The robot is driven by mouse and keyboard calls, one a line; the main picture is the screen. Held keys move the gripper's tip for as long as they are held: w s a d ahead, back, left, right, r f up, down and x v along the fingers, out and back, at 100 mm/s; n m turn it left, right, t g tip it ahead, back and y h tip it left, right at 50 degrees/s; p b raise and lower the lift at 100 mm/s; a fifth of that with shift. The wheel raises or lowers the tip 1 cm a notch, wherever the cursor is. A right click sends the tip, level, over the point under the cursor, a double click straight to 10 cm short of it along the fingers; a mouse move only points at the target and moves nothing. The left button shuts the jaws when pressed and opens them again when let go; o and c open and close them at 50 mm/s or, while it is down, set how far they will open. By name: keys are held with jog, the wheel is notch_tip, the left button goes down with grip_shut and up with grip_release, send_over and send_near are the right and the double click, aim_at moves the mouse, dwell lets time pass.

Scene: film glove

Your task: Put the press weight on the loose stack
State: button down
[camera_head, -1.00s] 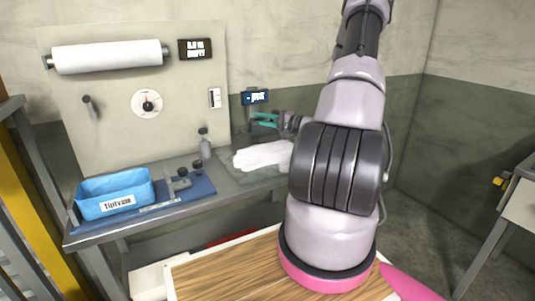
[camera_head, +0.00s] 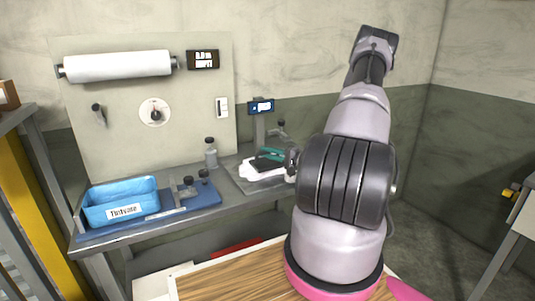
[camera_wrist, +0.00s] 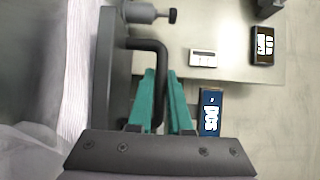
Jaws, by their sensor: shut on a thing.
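My gripper (camera_head: 271,154) has teal fingers, which also show in the wrist view (camera_wrist: 162,100). They are shut on the black bent handle of the press weight (camera_wrist: 112,85), a dark grey plate. The white loose stack (camera_head: 250,172) lies on the grey bench, and its pale sheets (camera_wrist: 76,70) fill the left of the wrist view. In the head view the dark weight is at the top of the stack, below the fingers. The plate's face is close along the sheets; I cannot tell whether it bears on them. My arm hides part of the stack's right side.
A blue bin (camera_head: 120,203) stands on the bench's left, beside a blue mat (camera_head: 203,196) with small dark-knobbed tools. A grey bottle (camera_head: 210,154) stands behind the stack's left. A post with a blue display (camera_head: 261,106) rises behind the stack. A film roll (camera_head: 118,66) hangs on the wall panel.

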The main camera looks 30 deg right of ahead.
jog(key=shift+f, duration=0.4)
jog(key=c, duration=0.8)
grip_release()
jog(key=shift+c, duration=0.2)
